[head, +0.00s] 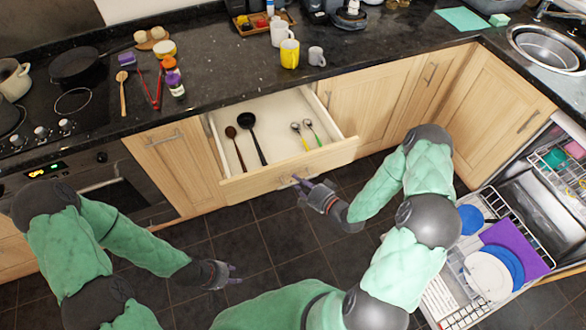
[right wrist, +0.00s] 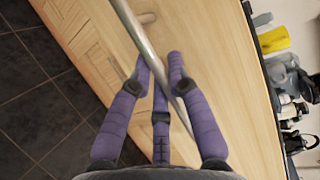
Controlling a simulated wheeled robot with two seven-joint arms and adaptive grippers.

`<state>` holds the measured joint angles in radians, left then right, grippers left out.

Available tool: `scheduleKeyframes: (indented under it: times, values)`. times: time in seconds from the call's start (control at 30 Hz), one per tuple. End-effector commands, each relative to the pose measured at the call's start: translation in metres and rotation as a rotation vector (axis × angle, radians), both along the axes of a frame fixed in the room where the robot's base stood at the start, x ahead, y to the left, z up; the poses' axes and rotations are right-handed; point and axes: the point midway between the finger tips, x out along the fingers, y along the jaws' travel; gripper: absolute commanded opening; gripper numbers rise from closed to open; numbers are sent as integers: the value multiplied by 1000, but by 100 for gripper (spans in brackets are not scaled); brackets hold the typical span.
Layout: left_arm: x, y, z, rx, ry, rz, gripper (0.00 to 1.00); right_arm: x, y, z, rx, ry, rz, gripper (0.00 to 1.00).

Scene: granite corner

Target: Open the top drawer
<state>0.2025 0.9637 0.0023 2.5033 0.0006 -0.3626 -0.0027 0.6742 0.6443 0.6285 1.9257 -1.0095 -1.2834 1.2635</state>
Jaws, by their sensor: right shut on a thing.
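The top drawer (head: 335,155) is pulled out from under the black worktop, its white inside showing. My right gripper (head: 299,182) is at the middle of the drawer front, shut on the drawer handle. In the right wrist view the metal bar handle (right wrist: 135,28) passes between its purple fingers (right wrist: 160,85). My left gripper (head: 232,274) is low over the floor, left of the drawer and apart from it; its finger opening is too small to tell.
An open dishwasher (head: 440,305) with plates in its rack stands at the right. The oven (head: 95,180) and hob (head: 50,110) are at the left. Mugs (head: 289,53) and utensils stand on the worktop. Dark tiled floor (head: 265,245) is clear before the drawer.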

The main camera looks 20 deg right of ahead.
Motion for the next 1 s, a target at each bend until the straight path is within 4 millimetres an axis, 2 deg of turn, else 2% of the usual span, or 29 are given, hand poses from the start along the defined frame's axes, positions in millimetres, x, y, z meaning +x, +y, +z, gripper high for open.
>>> scheduleKeyframes:
  times: [0.2, 0.63, 0.67, 0.73, 1.0]
  values:
    - [0, 0, 2, 0, 0, 0, 40, -17, 0, 0, 2, 1, 1, 0]
    - [0, 0, 2, 0, 0, 0, 40, -20, 0, -1, 1, 1, 1, 0]
    - [0, 0, 2, 0, 0, 0, 40, -20, 0, -1, 1, 1, 1, 24]
    - [0, 0, 2, 0, 0, 0, 40, -20, 0, -1, 1, 1, 1, 43]
    - [0, 0, 2, 0, 0, 0, 40, -19, -1, 0, 0, 0, 0, 43]
